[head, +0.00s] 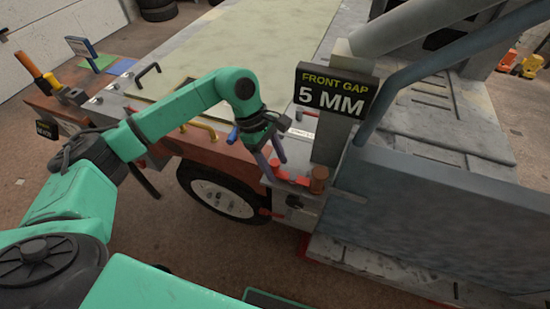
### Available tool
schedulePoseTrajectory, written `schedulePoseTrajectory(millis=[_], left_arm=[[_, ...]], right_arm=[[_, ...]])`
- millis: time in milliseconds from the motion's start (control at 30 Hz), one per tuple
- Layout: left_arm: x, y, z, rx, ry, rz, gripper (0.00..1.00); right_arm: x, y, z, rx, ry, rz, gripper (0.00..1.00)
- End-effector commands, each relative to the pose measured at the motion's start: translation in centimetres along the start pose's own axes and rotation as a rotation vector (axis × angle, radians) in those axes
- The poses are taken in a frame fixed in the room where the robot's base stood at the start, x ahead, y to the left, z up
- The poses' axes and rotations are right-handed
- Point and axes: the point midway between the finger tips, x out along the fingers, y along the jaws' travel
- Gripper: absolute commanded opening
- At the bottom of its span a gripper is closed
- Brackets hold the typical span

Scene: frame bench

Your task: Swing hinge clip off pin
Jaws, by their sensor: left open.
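My left gripper (275,165) is open, with its two dark fingers pointing down at the bench's front corner. A red clip-like bar (291,178) lies on the ledge just below and right of the fingertips. An orange-brown upright cylinder (320,180), which looks like the pin, stands at the bar's right end by the foot of the grey post. The fingers seem close to the bar's left end; I cannot tell whether they touch it. The hinge itself is too small to make out. My right gripper is not in view.
A sign reading "FRONT GAP 5 MM" (336,91) is on the grey post (331,140). A blue-grey panel (450,225) and bent tube (390,85) stand right of it. A wheel (222,194) sits below.

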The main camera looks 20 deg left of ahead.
Motion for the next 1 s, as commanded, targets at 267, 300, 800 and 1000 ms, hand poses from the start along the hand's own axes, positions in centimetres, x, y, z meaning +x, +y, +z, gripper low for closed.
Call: schedulePoseTrajectory(millis=[267,300,800,1000], left_arm=[[0.0,0.0,0.0,0.0,0.0,0.0,0.24],[0.0,0.0,0.0,0.0,0.0,0.0,0.09],[0.2,-0.3,-0.1,-0.062,0.001,0.028,0.0],[0.5,-0.9,0.0,-0.175,0.0,0.077,0.0]], right_arm=[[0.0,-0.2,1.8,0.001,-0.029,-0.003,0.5],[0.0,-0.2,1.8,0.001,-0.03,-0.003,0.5],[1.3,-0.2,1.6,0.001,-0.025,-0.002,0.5],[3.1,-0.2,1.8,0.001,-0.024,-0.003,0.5]])
